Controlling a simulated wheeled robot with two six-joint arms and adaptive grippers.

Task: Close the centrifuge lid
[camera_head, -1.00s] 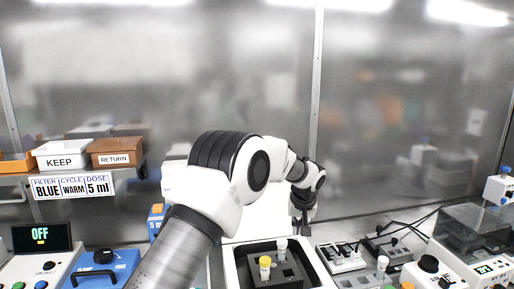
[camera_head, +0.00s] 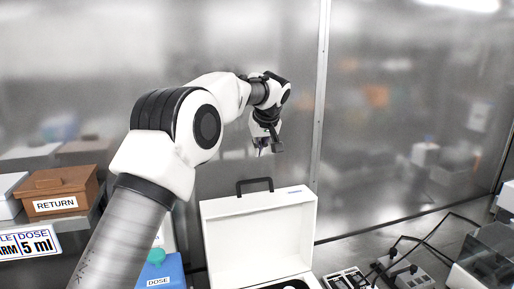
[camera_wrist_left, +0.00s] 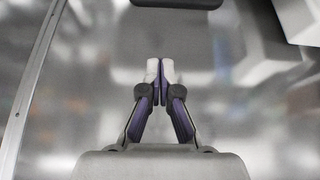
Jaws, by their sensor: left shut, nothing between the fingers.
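The centrifuge is a white box at the bottom middle of the head view, with its lid (camera_head: 255,228) standing open and upright. A black handle (camera_head: 254,186) is on the lid's top edge. Only the back strip of the box's inside shows; the rest is cut off by the frame. My left gripper (camera_head: 264,152) is shut and empty, above the handle and apart from it. Its closed fingers also show in the left wrist view (camera_wrist_left: 160,72), with nothing between them. My right gripper is not in view.
A brown RETURN bin (camera_head: 62,192) stands on a shelf at left. A blue DOSE unit (camera_head: 160,272) stands left of the centrifuge. Cables and black adapters (camera_head: 405,268) lie to the right. A grey wall with a metal post (camera_head: 321,120) stands behind.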

